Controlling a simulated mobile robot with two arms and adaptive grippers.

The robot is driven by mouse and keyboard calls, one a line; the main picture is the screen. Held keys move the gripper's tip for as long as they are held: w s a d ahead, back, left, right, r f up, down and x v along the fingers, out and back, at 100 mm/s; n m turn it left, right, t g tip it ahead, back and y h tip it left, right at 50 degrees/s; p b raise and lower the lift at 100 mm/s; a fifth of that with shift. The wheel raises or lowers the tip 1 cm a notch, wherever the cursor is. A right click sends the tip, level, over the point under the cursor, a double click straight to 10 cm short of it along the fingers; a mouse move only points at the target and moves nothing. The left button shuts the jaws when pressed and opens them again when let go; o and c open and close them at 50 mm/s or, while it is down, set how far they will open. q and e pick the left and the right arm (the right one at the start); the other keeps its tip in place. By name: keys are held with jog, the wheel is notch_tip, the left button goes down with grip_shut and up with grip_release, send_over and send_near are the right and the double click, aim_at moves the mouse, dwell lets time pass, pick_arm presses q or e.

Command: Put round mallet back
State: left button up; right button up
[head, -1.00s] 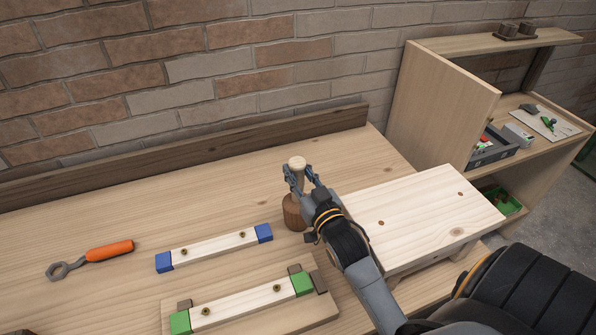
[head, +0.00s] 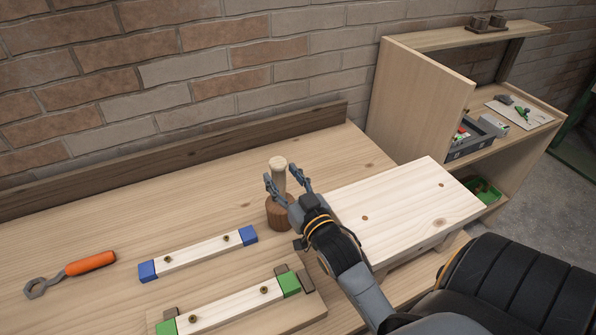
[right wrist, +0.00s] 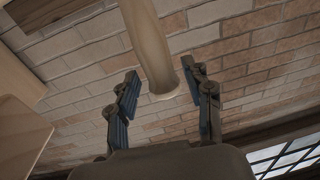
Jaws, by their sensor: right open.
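The round mallet (head: 278,212) stands upright on its dark brown head on the wooden workbench, with its pale handle pointing up. My right gripper (head: 285,181) is open, with its fingers spread at the handle, one on each side in the picture. In the right wrist view the pale handle (right wrist: 151,45) comes down from the top and its end lies between the open fingers, with gaps on both sides. The near side of the mallet's head is partly hidden by my gripper. My left gripper is not in view.
A raised wooden board (head: 405,208) stands close to the right of the mallet. A blue-ended bar (head: 198,253), a green-ended bar (head: 232,306) and an orange-handled wrench (head: 90,263) lie on the bench. A shelf unit (head: 420,105) stands at right. The bench behind the mallet is clear.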

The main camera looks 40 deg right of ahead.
jog(key=s+a+b, duration=0.1)
jog(key=s+b, duration=0.1)
jog(key=s, duration=0.7)
jog(key=shift+s+a+f, duration=0.2)
jog(key=shift+s+a, duration=0.1)
jog(key=shift+s, duration=0.05)
